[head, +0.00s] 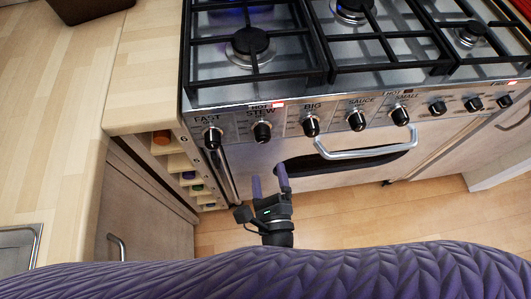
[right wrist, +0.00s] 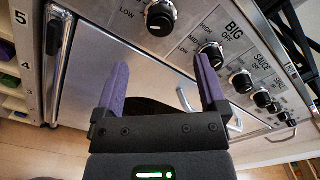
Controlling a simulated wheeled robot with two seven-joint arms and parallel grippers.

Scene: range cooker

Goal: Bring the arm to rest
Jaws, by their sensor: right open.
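My right gripper (head: 269,187) is in the lower middle of the head view, in front of the range cooker (head: 240,165) and below its row of knobs. Its two purple fingers are apart with nothing between them, as the right wrist view (right wrist: 160,82) also shows. It appears clear of the cooker front. The black knobs, such as the one marked STEW (head: 262,132), sit above the fingertips. The oven door handle (head: 365,146) is to the gripper's right. My left gripper does not show in either view.
Black pan grates (head: 255,78) cover the hob. A wooden counter (head: 60,70) and a bottle rack (head: 185,170) are left of the cooker. A cabinet with a metal handle (head: 117,246) is at the lower left. The wooden floor (head: 340,215) is open below.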

